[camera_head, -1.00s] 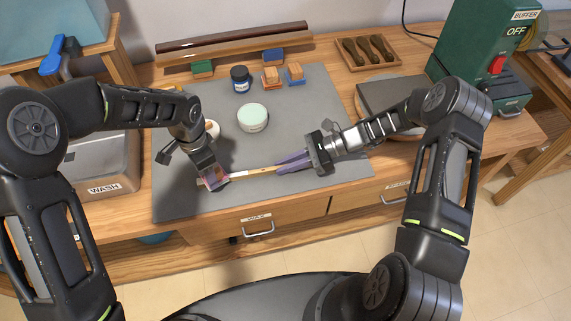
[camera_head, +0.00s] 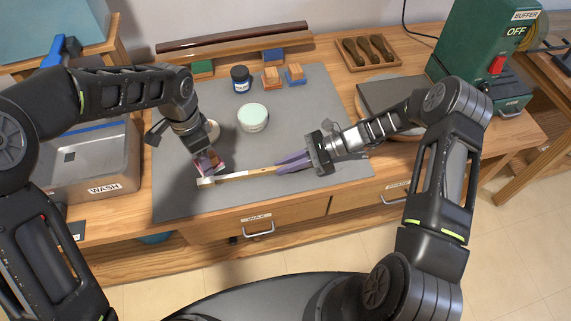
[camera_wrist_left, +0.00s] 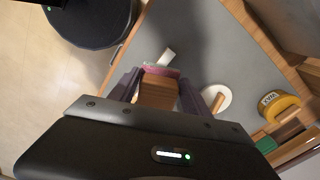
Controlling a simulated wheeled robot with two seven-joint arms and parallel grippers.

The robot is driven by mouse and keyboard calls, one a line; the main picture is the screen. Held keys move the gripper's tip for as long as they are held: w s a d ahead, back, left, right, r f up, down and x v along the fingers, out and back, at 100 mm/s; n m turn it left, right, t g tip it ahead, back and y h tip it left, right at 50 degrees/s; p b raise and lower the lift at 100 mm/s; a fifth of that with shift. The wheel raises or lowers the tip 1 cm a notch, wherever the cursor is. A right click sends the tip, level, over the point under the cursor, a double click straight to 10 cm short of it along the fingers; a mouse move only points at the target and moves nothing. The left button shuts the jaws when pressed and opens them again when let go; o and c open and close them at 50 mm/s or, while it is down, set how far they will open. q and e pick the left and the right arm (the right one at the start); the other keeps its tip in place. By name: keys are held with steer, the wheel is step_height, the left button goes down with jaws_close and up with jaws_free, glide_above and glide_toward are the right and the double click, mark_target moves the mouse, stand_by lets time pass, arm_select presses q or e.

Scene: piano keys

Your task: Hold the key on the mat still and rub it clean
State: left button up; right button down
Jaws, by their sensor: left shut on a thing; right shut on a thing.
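The key (camera_head: 245,174), a long pale wooden stick with a whitish left end, lies along the front of the grey mat (camera_head: 325,105). My right gripper (camera_head: 292,162) is shut on its right end. My left gripper (camera_head: 207,160) is shut on a wooden block with a pink face (camera_head: 209,167), just behind the key's left end. In the left wrist view the block (camera_wrist_left: 158,92) sits between the fingers, and the key's white end (camera_wrist_left: 167,56) shows beyond it. I cannot tell whether the block touches the key.
A white dish (camera_wrist_left: 217,97) is near my left gripper. A WASH basin (camera_head: 105,165) stands left; the green buffer (camera_head: 490,50) stands right.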

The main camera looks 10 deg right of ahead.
arm_select(q)
steer(key=shift+r, duration=0.1)
arm_select(e)
steer(key=c, duration=1.4)
jaws_free()
steer(key=shift+d, duration=0.1)
